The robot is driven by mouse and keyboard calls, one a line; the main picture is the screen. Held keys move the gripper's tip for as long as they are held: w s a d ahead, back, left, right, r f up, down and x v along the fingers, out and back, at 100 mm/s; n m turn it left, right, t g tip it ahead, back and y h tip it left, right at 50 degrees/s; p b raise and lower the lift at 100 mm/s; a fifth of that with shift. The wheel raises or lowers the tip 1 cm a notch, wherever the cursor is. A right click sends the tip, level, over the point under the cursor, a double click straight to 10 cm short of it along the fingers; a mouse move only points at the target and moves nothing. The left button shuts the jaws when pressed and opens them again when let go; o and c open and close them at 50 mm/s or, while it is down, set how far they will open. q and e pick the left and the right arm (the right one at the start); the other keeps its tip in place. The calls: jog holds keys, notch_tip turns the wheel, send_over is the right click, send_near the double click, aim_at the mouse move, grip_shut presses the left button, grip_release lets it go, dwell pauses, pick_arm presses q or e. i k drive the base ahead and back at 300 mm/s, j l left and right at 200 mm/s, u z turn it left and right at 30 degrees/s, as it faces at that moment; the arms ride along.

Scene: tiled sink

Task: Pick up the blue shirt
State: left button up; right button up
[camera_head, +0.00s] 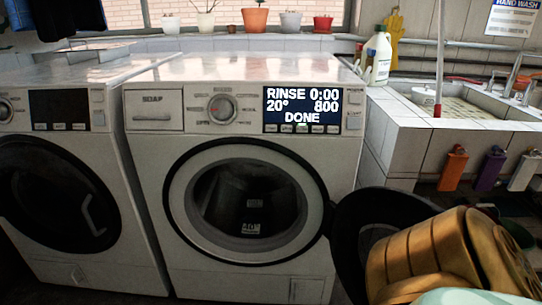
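I see no clearly recognisable blue shirt. A small blue piece (19,12) is cut off by the top left corner, and dark cloth (68,18) hangs beside it; I cannot tell whether either is a shirt. The middle washing machine (150,205) has a round opening with a dark drum (250,200); its contents are too dark to tell. Its display (302,106) reads RINSE 0:00, 20°, 800, DONE. A dark round door (350,215) stands open at its right. Neither of my grippers can be made out.
Another washing machine (90,262) with its door shut stands at left. A tiled sink (410,130) is at right, with a white bottle (380,60) behind. A ribbed golden-brown object (430,250) fills the lower right, partly covering the open door. Pots (255,20) line the windowsill.

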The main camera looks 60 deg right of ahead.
aim_at(250, 226)
jog(key=i+z, duration=0.25)
jog(key=z, duration=0.25)
jog(key=i+z, duration=0.2)
jog(key=z, duration=0.25)
jog(key=i+z, duration=0.25)
jog(key=z, duration=0.25)
jog(key=i+j+z, duration=0.15)
jog(key=z, duration=0.35)
jog(key=i+j+z, duration=0.25)
jog(key=z, duration=0.15)
jog(key=i+j+z, duration=0.25)
jog(key=z, duration=0.15)
